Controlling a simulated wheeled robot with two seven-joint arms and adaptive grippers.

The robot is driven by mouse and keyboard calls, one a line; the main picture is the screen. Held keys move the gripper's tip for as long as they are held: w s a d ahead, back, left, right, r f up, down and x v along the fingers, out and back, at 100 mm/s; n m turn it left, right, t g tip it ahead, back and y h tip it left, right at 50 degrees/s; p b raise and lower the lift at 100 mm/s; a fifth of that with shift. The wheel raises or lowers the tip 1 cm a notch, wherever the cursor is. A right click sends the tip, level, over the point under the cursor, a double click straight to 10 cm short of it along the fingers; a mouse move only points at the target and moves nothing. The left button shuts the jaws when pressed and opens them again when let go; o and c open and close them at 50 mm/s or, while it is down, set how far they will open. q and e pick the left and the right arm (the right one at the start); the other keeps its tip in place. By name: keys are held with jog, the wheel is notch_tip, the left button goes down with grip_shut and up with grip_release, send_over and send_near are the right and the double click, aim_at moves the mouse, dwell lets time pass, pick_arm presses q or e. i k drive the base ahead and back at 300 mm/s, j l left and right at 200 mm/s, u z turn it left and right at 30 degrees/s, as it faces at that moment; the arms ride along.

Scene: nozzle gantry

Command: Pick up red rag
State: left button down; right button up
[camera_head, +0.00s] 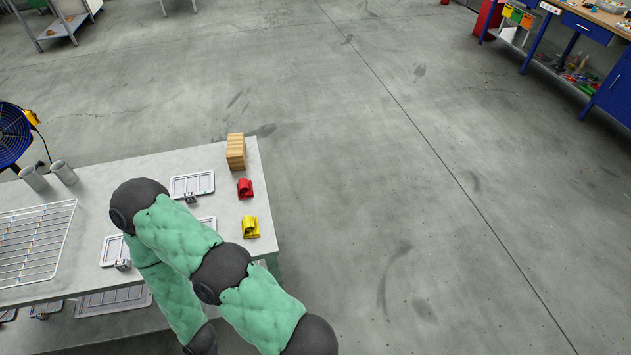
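A small red folded item (245,188), which looks like the red rag, lies on the grey table (225,225) near its right edge. A similar yellow item (251,227) lies on the table just in front of it. One of my green padded arms reaches over the front of the table, left of both items, and bends back down toward the bottom edge. Neither gripper is in view. Nothing touches the red item, and it is not hidden.
A wooden block (236,151) stands behind the red item at the table's back right corner. Light trays (192,184), a wire rack (35,243) and two grey cylinders (64,172) are farther left. A blue fan (14,133) stands beyond. The floor to the right is clear.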

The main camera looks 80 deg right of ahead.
aim_at(245, 187)
jog(key=z, duration=2)
jog(key=u, duration=4)
jog(key=z, duration=4.05)
